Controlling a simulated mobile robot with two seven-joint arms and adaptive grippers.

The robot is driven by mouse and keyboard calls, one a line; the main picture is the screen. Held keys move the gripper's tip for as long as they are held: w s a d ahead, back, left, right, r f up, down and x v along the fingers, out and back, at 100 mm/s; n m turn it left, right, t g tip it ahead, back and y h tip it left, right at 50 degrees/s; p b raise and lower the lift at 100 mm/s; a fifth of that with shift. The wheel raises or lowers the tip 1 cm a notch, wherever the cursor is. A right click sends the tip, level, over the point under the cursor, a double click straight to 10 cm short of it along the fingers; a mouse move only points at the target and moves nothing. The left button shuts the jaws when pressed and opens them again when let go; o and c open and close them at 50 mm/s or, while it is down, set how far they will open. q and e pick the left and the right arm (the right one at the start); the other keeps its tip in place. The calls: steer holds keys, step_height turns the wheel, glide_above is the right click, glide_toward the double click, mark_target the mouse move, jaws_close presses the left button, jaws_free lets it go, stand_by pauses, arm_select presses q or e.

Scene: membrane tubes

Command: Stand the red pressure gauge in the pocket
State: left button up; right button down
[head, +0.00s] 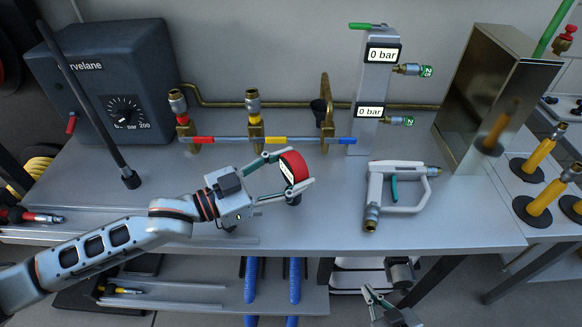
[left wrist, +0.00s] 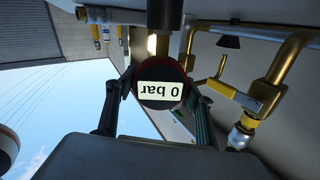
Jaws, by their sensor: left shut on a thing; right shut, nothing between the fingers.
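The red pressure gauge (head: 293,166) is held between the fingers of my left gripper (head: 297,168), above the front middle of the bench. Its dark lower end points down towards the bench top; whether it touches cannot be told. In the left wrist view the gauge's face (left wrist: 162,85) reads "0 bar", upside down, with a finger on each side. A small dark cup (head: 318,107) stands behind the gauge, near the brass bracket; I cannot tell whether it is the pocket. My right gripper (head: 378,302) is shut and empty, low in front of the bench.
A grey-white hand tool (head: 395,187) lies right of the gauge. A post with two "0 bar" displays (head: 374,90) stands behind it. A colour-banded pipe (head: 290,139) with brass fittings runs behind the gauge. A dark box with a dial (head: 105,85) stands left. A metal box (head: 490,95) stands right.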

arm_select(q)
steer(key=o, duration=1.4)
step_height(320, 180, up, 10)
steer(key=shift+r, duration=0.1)
